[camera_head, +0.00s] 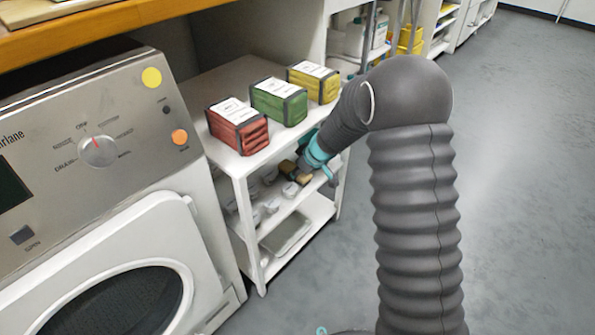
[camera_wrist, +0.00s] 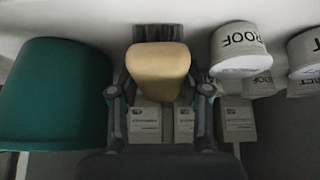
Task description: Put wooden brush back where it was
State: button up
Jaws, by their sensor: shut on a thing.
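The wooden brush (camera_wrist: 159,64) shows in the middle of the wrist view as a rounded tan block with dark bristles at its upper edge. My gripper (camera_wrist: 161,80) is shut on it, with a finger at each side. In the head view my gripper (camera_head: 298,175) is low at the open side of a white shelf unit (camera_head: 242,170), by its middle shelf. Small tan and dark shapes show there at the fingers, too small to tell apart. I cannot tell whether the brush touches the shelf.
White lettered tubs (camera_wrist: 238,50) stand right of the brush, and a teal container (camera_wrist: 55,95) is left. Small grey boxes (camera_wrist: 239,120) show nearby. Red (camera_head: 238,128), green (camera_head: 279,103) and yellow (camera_head: 314,84) packs are on the top shelf. A washing machine (camera_head: 120,190) stands left; the floor right is clear.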

jog(key=shift+f, duration=0.15)
jog(key=o, duration=0.8)
jog(key=shift+o, duration=0.2)
jog(key=shift+d+r, duration=0.1)
jog(key=shift+r, duration=0.3)
jog(key=s+d+r+m, duration=0.1)
jog(key=s+d+r, duration=0.4)
jog(key=r, duration=0.4)
jog(key=s+d+r+m, duration=0.1)
jog(key=s+d+r, duration=0.2)
jog(key=s+r, duration=0.45)
jog(key=s+d+r+m+h, duration=0.1)
jog(key=s+d+r+m, duration=0.1)
jog(key=s, duration=0.6)
jog(key=s+d+r+m+t+h, duration=0.1)
jog(key=s+d+r+m+h, duration=0.1)
jog(key=s+d, duration=0.3)
jog(key=s+d+r+m+h, duration=0.1)
jog(key=s+d+r+m, duration=0.3)
jog(key=s, duration=0.8)
jog(key=shift+s+r+m+t+h+p, duration=0.2)
jog(key=shift+m+t+h+p, duration=0.1)
jog(key=shift+h+p, duration=0.15)
